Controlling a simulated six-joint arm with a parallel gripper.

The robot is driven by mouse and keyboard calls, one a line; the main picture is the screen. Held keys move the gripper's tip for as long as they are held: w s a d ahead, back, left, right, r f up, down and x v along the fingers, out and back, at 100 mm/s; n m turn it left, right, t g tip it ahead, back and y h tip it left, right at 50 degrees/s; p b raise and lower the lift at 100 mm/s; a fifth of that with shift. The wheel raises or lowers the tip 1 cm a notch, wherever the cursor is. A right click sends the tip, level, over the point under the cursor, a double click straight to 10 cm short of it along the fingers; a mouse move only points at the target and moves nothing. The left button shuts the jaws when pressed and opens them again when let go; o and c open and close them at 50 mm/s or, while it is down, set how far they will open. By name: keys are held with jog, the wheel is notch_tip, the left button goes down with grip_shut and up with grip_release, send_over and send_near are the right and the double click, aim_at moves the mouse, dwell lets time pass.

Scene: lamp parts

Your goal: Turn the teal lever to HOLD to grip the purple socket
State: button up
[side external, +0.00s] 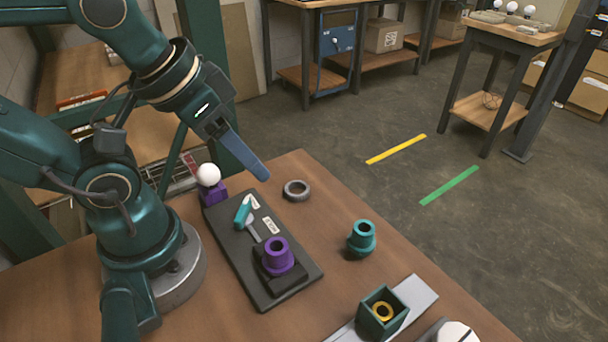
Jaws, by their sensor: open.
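The purple socket (278,255) stands upright in a black holder at the near end of a dark board (262,292). The teal lever (243,211) is on the same board, behind the socket, beside two small white labels (252,201) whose words are too small to read. The lever slants up and to the right, its top end close to the farther label. A grey bar runs from the lever toward the socket's holder. My gripper (262,172) is open and empty, pointing down to the right above the far end of the board, apart from lever and socket. Its fingers overlap in this view.
A white bulb (209,175) sits on a purple block (215,194) at the board's far end. A grey ring (296,190) and a teal socket (362,239) stand to the right. A teal box (370,318) holding a yellow ring is nearer.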

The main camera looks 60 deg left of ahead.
jog(key=n+g, duration=0.1)
jog(key=n+g+h, duration=0.3)
jog(key=n+g, duration=0.4)
send_over(242, 209)
jog(key=w+a, duration=0.1)
jog(key=w, duration=0.1)
notch_tip(242, 209, down, 8)
jog(key=shift+w+a, duration=0.1)
jog(key=shift+a, duration=0.05)
jog(key=shift+s+a+f+n+g, duration=0.15)
jog(key=shift+s+f+n+g, duration=0.15)
jog(key=shift+f, duration=0.15)
jog(key=shift+x, duration=2.35)
grip_shut()
